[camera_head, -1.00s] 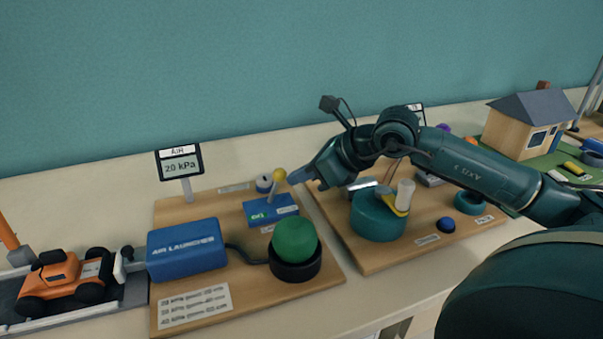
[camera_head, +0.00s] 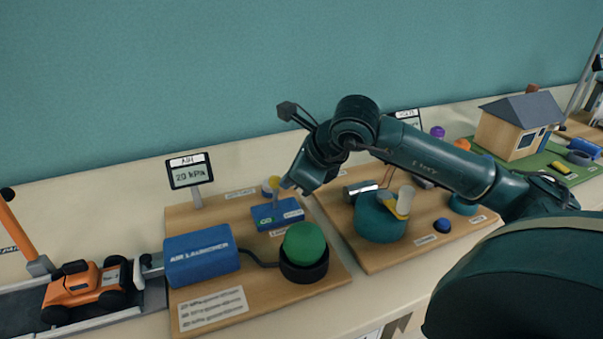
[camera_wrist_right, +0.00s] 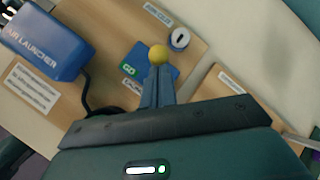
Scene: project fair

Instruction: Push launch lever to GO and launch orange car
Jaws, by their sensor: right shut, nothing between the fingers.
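The launch lever (camera_head: 275,190) stands on a blue block (camera_head: 277,215) with a GO label at its left end. It has a yellow knob, which also shows in the wrist view (camera_wrist_right: 158,55), and looks nearly upright. My right gripper (camera_head: 287,184) is shut and empty, its tips at the right side of the lever, at or very near it; contact is hard to tell. In the wrist view its fingers (camera_wrist_right: 157,82) point at the knob. The orange car (camera_head: 85,287) sits on the track at the left, by the blue air launcher (camera_head: 202,255). My left gripper is not in view.
An air display (camera_head: 189,172) reads 20 kPa. A second board with a teal cylinder (camera_head: 377,222) lies under my right arm. A model house (camera_head: 517,128) stands far right.

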